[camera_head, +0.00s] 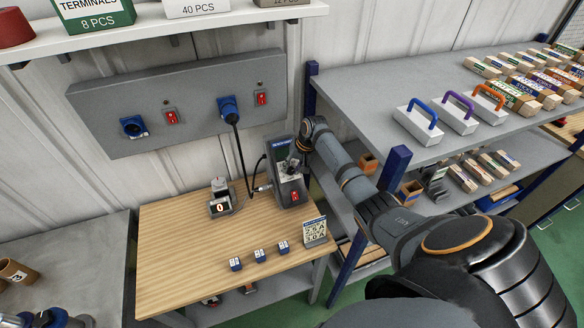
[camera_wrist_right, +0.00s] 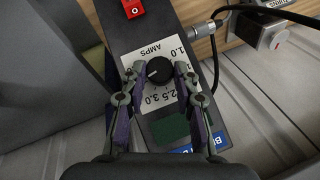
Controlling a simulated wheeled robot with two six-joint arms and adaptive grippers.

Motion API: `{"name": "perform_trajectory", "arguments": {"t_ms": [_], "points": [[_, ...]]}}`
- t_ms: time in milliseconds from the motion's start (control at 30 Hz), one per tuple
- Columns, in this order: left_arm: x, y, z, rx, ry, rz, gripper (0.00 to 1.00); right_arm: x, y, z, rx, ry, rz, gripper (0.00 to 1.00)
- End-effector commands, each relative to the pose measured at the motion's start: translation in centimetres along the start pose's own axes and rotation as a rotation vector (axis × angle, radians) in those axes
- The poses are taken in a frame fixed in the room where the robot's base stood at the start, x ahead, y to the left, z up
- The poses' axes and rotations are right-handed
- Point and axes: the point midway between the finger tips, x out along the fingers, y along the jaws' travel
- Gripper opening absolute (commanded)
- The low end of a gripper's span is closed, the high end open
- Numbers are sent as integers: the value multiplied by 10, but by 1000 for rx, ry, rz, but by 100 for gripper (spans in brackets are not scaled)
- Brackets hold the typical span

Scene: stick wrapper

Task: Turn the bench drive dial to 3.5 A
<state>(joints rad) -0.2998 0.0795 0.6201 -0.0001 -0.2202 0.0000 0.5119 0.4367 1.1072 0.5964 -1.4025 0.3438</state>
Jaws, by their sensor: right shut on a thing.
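The bench drive (camera_head: 290,184) is a dark upright box on the wooden bench top, with a red switch low on its front. My right gripper (camera_wrist_right: 159,76) is shut on the dial, one finger at each side. In the head view it partly covers the drive's upper front. My left gripper is out of view.
A small device (camera_head: 220,205) reading 0 stands left of the drive. Several blue-white blocks and a small sign (camera_head: 314,231) stand near the bench's front. A cable runs from the wall panel (camera_head: 190,100). A shelf rack (camera_head: 440,150) stands right, close to my right arm.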

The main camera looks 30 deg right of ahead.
Motion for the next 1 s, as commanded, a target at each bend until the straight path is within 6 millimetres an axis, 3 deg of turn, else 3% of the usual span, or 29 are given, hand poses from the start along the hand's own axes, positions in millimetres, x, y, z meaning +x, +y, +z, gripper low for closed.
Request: {"name": "perform_trajectory", "arguments": {"t_ms": [500,533,667,1000], "points": [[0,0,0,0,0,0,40,2,2,2,14,-7,-9,0],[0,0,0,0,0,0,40,2,2,2,14,-7,-9,33],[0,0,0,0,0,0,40,2,1,2,13,-5,-10,50],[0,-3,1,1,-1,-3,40,-2,0,0,12,-2,-11,53]]}}
